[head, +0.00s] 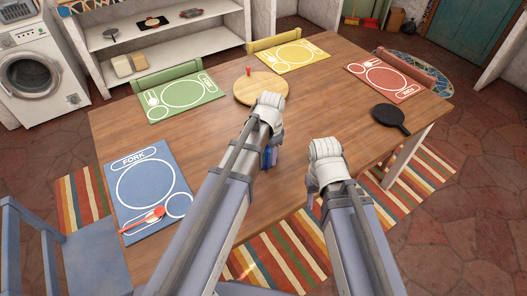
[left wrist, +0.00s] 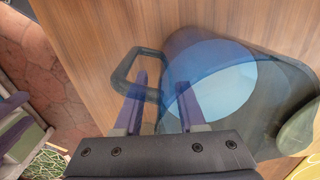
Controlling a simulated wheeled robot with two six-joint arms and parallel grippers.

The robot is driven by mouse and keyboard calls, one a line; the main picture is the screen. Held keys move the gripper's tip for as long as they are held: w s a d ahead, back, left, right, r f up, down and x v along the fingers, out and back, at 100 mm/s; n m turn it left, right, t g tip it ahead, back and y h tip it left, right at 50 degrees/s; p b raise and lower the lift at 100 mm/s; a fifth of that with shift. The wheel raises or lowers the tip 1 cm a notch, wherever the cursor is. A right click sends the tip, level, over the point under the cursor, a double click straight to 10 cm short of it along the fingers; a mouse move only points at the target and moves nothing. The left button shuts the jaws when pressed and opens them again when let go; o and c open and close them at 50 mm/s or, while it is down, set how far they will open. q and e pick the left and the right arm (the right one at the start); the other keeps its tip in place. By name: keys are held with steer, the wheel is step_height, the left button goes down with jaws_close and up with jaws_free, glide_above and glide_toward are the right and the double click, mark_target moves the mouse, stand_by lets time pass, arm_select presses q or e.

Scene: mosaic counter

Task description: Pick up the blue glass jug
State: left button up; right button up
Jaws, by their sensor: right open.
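The blue glass jug (left wrist: 225,85) is see-through and fills the right side of the left wrist view, against the wooden table. Its dark loop handle (left wrist: 122,68) is on the jug's left side in that view. My left gripper (left wrist: 165,78) is open, its two fingers apart at the handle and jug wall. One fingertip overlaps the handle loop and the other overlaps the jug body; I cannot tell whether they touch. In the head view my left gripper (head: 269,157) is over the table middle, and my arm hides most of what is below. My right gripper (head: 312,198) is near the front edge.
The wooden table (head: 225,135) carries a round board (head: 250,88), a blue mat (head: 135,210) with a red utensil (head: 148,218), green (head: 195,85), yellow (head: 285,48) and red (head: 375,70) mats, and a black pan (head: 390,118). A blue chair (head: 85,250) stands front left.

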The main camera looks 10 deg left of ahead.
arm_select(q)
jaws_close()
steer(key=shift+s, duration=0.1)
stand_by(1.1)
